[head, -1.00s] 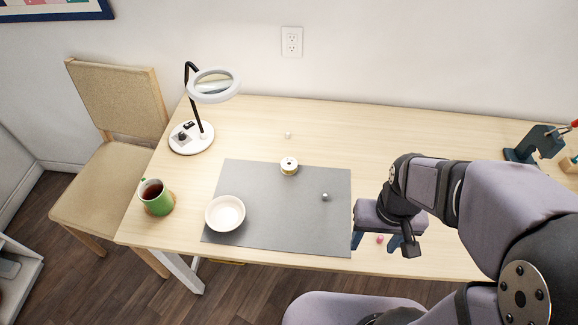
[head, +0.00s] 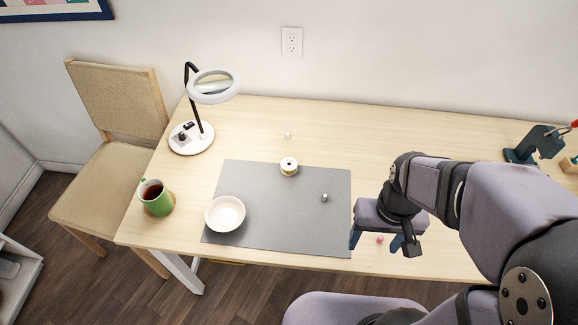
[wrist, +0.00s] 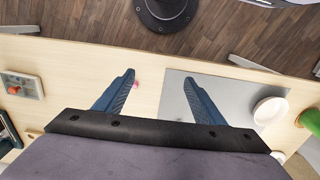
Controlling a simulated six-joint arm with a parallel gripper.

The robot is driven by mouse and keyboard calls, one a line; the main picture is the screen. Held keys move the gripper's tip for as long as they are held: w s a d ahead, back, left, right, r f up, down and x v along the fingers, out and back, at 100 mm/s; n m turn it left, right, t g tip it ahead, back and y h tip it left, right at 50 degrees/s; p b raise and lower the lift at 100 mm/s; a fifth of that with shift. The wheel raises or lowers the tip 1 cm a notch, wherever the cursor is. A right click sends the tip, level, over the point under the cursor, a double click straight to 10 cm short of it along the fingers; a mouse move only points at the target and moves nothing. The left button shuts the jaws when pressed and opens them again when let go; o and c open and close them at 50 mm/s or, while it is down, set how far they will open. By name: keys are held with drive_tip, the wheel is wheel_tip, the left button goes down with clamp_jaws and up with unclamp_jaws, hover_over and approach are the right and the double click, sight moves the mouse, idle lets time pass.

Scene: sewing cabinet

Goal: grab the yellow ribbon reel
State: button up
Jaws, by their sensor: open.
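The ribbon reel (head: 289,166) stands on the back part of the grey mat (head: 290,238) in the head view. It looks white on top with a yellowish-gold band around its side. My gripper (head: 378,246) is at the right of the mat, above the table, well apart from the reel. In the wrist view my gripper (wrist: 158,84) has its two blue fingers spread wide with nothing held between them. The reel does not show clearly in the wrist view.
A white bowl (head: 225,214) sits on the mat's left, with a green mug (head: 156,198) beyond it. A small grey item (head: 324,197) lies on the mat. A pink item (head: 379,240) lies near my gripper. A ring lamp (head: 191,137) stands back left.

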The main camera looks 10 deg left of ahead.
wheel_tip(320, 180, up, 5)
drive_tip(key=w+a+f+n+t+h+b, duration=0.1)
drive_tip(key=w+a+n+t+h+b, duration=0.2)
drive_tip(key=w+n+b, duration=0.5)
drive_tip(key=w+a+f+n+h+b, duration=0.25)
drive_tip(key=w+a+n+b, duration=0.25)
drive_tip(key=w+n, duration=0.55)
drive_tip(key=w+a+r+n+t+h+b, duration=0.1)
drive_tip(key=w+a+n+t+h+b, duration=0.2)
drive_tip(key=a, duration=0.7)
drive_tip(key=w+a+r+n+t+h+b, duration=0.1)
drive_tip(key=w+a+r+n+t+b, duration=0.1)
drive_tip(key=w+a+n+t+b, duration=0.5)
drive_tip(key=m+g+p, duration=0.1)
drive_tip(key=g+p, duration=0.1)
drive_tip(key=g, duration=0.1)
approach(291, 164)
drive_tip(key=shift+w+d+f, duration=0.4)
drive_tip(key=shift+w+f, duration=0.05)
drive_tip(key=shift+r+x, duration=0.2)
drive_tip(key=shift+x, duration=3.45)
drive_tip(key=c, duration=1.1)
